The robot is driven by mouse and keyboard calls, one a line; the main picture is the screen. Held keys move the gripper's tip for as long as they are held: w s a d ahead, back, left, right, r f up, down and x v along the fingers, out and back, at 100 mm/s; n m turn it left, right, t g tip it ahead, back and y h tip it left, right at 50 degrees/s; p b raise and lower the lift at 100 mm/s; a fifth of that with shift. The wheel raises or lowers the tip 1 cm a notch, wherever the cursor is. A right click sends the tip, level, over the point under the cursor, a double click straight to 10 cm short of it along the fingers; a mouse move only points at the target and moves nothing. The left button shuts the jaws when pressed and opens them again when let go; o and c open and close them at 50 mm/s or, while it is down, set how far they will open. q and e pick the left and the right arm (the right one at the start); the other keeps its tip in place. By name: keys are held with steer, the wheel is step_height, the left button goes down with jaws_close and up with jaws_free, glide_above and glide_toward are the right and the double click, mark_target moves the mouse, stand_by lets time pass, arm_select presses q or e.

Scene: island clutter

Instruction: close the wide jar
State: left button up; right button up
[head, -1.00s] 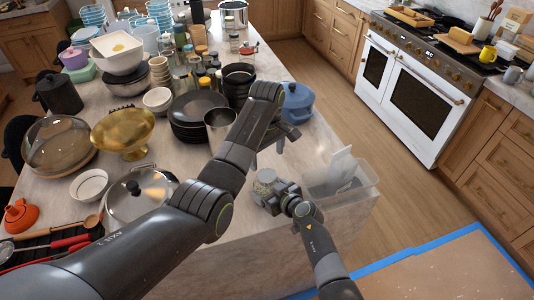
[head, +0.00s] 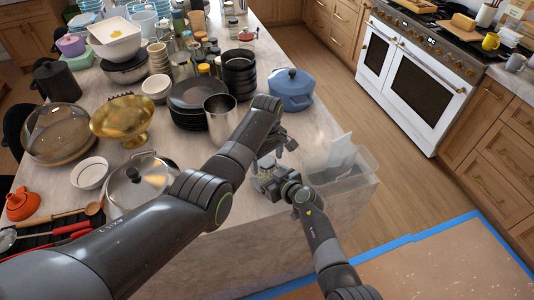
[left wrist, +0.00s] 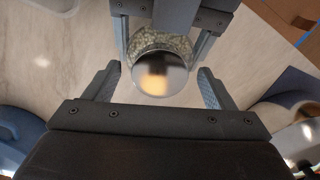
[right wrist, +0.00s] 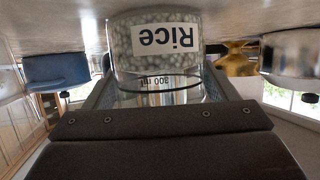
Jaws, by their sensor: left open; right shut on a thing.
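The wide jar (right wrist: 152,52) is clear glass with a white "Rice" label and pale grains inside. It appears upside down in the right wrist view. My right gripper (right wrist: 158,82) is shut around it from the side. In the left wrist view, a shiny round metal lid (left wrist: 160,74) covers most of the jar's top, with grains (left wrist: 145,40) showing beyond its far edge. Whether the lid is seated cannot be told. My left gripper (left wrist: 160,85) is open above, its fingers on either side of the lid and apart from it. In the head view, my left gripper (head: 272,152) hangs just over the jar.
A clear plastic bin (head: 340,180) stands right of the jar at the counter's edge. A blue pot (head: 291,90) is behind. A steel pot with lid (head: 140,182), black plates (head: 190,112) and a metal cup (head: 219,118) crowd the left.

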arm_select(q)
steer(key=c, duration=1)
steer(key=m, duration=0.5)
steer(key=shift+c, duration=0.2)
steer(key=m, duration=1.6)
steer(key=o, duration=1)
steer(key=shift+o, duration=0.4)
steer(key=shift+d+f, duration=0.1)
steer(key=shift+s, duration=0.1)
